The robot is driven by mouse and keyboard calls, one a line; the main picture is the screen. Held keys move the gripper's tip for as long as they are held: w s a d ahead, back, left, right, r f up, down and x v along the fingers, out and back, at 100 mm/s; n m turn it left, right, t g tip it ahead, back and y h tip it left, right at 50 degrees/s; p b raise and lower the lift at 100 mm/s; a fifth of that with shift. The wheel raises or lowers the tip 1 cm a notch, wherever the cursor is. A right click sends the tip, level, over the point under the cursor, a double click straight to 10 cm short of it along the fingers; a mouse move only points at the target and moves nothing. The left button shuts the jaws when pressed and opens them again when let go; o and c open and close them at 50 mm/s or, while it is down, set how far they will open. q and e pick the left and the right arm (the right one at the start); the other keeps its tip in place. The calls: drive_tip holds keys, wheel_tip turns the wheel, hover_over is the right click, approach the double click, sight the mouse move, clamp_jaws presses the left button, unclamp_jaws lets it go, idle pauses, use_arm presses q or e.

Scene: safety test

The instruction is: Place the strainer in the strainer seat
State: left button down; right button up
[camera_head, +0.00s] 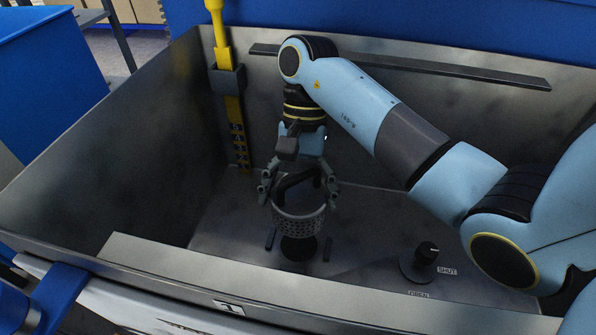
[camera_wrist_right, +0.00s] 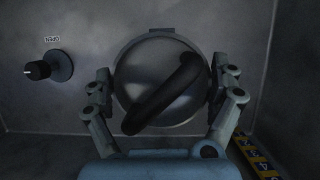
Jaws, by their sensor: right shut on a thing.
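The strainer (camera_head: 300,224) is a grey perforated basket with a thick black handle. My right gripper (camera_head: 299,200) reaches down into the metal basin and is shut on the strainer, with fingers on both sides of its upper part. In the right wrist view the strainer (camera_wrist_right: 135,78) shows from above, its handle slanting across it, between the fingers of the right gripper (camera_wrist_right: 163,72). A dark round opening (camera_head: 298,250), apparently the strainer seat, lies on the basin floor directly below the basket. The strainer appears upright; I cannot tell whether it touches the seat. My left gripper is not in view.
The metal basin (camera_head: 120,165) has high walls around the work area. Short dark posts (camera_head: 327,249) flank the opening. A black knob (camera_head: 425,254) with OPEN and SHUT labels stands to the right. A yellow numbered gauge (camera_head: 237,140) runs down the back left corner.

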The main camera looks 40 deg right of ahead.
wheel_tip(320, 180, down, 6)
drive_tip(key=b, duration=0.4)
drive_tip(key=shift+r, duration=0.15)
drive_tip(key=shift+f, duration=0.35)
wheel_tip(320, 180, down, 4)
drive_tip(key=shift+b, duration=0.9)
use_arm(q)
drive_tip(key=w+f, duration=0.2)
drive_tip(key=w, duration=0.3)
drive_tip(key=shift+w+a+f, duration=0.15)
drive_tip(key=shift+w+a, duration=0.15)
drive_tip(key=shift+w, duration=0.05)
use_arm(e)
drive_tip(key=shift+f, duration=0.1)
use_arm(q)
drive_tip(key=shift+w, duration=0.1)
use_arm(e)
drive_tip(key=shift+f, duration=0.1)
drive_tip(key=o, duration=1)
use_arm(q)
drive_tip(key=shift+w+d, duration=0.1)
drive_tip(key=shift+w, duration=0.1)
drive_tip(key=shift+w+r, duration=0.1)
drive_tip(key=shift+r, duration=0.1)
